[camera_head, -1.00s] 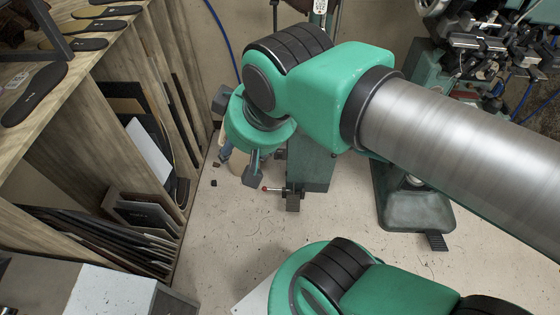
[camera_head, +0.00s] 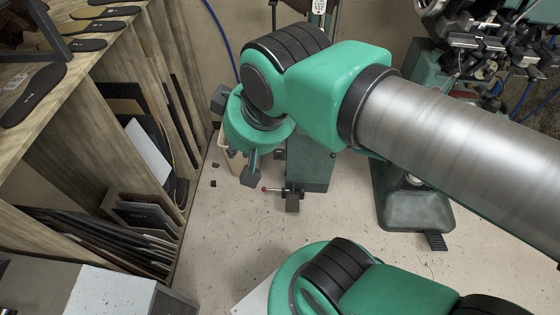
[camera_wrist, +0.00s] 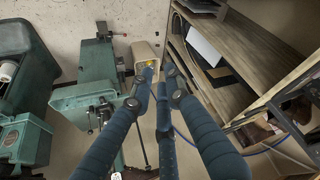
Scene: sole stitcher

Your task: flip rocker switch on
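My gripper (camera_wrist: 160,82) has long dark blue fingers with dark round knuckles in the wrist view. The fingertips are close together but apart, and I see nothing held between them. Just beyond the left fingertip is a beige box (camera_wrist: 143,50) with a small yellow part on its open or recessed face. A fingertip overlaps this box in the picture; I cannot tell whether it touches. I cannot make out a rocker switch clearly. In the head view my wrist hides most of the beige box (camera_head: 235,160) and the fingers.
A green machine column (camera_head: 310,165) with a pedal (camera_head: 292,200) stands beside the box. Wooden shelves (camera_head: 60,160) with soles and dark sheets are at the left. Another green machine base (camera_head: 415,210) is at the right. Light floor (camera_head: 220,235) lies open between them.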

